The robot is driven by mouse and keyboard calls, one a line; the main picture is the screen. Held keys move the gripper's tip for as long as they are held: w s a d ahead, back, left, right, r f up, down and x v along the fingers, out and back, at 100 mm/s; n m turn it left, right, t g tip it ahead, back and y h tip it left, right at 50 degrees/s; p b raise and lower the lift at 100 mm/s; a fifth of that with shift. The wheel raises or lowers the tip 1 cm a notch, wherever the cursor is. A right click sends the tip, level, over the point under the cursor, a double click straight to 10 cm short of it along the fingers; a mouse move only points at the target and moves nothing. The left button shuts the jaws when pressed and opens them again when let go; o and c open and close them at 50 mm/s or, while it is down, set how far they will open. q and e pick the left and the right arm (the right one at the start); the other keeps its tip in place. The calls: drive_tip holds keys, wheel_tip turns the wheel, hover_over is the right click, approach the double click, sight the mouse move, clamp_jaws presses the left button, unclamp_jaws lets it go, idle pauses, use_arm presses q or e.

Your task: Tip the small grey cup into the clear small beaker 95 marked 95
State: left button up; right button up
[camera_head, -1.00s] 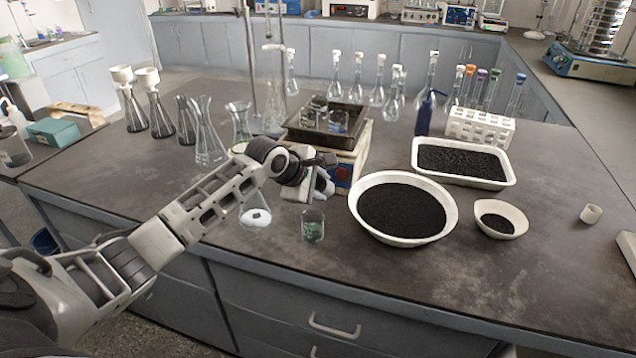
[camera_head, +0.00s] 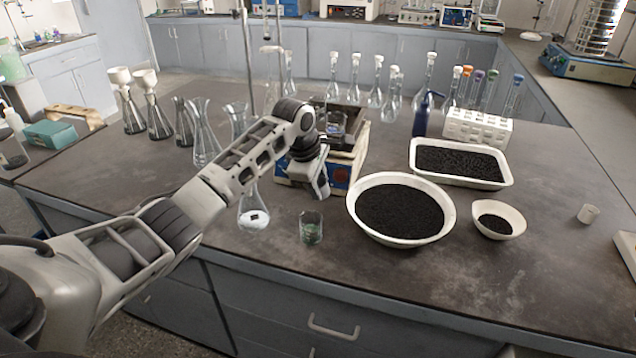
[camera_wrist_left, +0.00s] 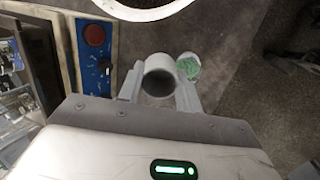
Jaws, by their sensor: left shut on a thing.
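My left gripper (camera_head: 322,193) is above the table in front of the box with a red button. In the left wrist view its fingers (camera_wrist_left: 159,92) are shut on a small grey cup (camera_wrist_left: 158,72), whose round opening faces the camera. The cup cannot be made out in the head view. A clear small beaker (camera_head: 311,229) with some green at its bottom stands upright near the table's front edge, just below the gripper in the picture. It also shows in the left wrist view (camera_wrist_left: 188,66), right beside the cup. Its marking is not readable. My right gripper is not in view.
A large white bowl of black grains (camera_head: 352,212) stands right of the beaker, and a flask with white contents (camera_head: 253,219) stands left. The boxed device (camera_head: 341,178) is behind.

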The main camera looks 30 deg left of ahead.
use_arm(q)
drive_tip(key=g, duration=0.2)
drive_tip(key=shift+w+d+r+g+y, duration=0.1)
drive_tip(key=shift+w+r+g+y, duration=0.05)
drive_tip(key=shift+r+g+y, duration=0.2)
drive_tip(key=shift+r+g, duration=0.1)
drive_tip(key=shift+g, duration=0.55)
